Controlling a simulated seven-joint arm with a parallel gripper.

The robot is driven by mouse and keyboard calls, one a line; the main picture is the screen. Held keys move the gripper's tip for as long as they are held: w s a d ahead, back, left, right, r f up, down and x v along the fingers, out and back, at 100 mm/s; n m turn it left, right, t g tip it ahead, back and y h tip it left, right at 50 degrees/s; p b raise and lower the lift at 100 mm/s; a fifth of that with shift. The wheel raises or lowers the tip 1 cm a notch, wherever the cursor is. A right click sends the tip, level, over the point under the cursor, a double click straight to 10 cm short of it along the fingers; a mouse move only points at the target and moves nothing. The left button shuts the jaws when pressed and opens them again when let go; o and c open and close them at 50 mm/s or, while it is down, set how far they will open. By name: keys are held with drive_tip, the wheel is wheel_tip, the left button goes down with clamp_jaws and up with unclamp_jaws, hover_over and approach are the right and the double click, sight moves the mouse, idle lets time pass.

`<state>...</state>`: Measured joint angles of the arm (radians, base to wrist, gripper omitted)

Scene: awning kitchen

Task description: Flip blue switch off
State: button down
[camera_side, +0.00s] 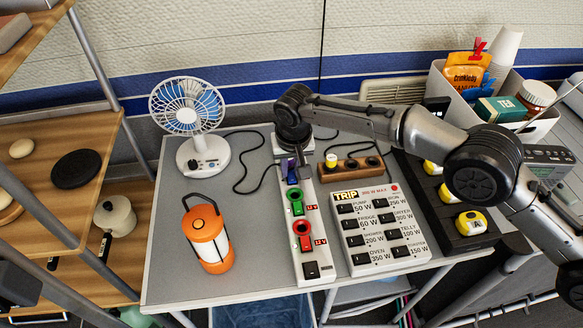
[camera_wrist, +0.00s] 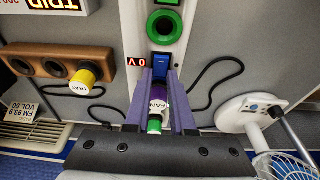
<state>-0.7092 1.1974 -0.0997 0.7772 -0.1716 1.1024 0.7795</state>
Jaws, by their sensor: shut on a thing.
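The blue switch (camera_wrist: 160,63) sits on a white panel (camera_wrist: 188,22), beside a red-lit display reading what looks like "0 V". My gripper (camera_wrist: 160,76) has its tips at the near edge of this switch in the wrist view. A purple plug marked FAN (camera_wrist: 157,100), with a green end, is between the fingers, and they are shut on it. In the side view my gripper (camera_side: 301,160) is at the far end of the panel (camera_side: 317,255). A blue-purple patch shows just below it there; I cannot tell switch from plug in that view.
Green (camera_side: 296,200) and red (camera_side: 302,235) sockets line the panel. A TRIP box (camera_side: 372,232) stands right. An orange lantern (camera_side: 208,236) and a fan (camera_side: 190,115) stand left, with black cables nearby. A wooden block with a yellow plug (camera_side: 331,159) is close to my gripper.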

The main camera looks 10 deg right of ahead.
sight(292, 177)
drive_tip(key=shift+w+g, duration=0.2)
drive_tip(key=shift+g, duration=0.3)
drive_tip(key=c, duration=0.8)
unclamp_jaws()
drive_tip(key=shift+o, duration=0.2)
wheel_tip(292, 177, up, 8)
drive_tip(key=s, duration=0.1)
drive_tip(key=shift+f, duration=0.25)
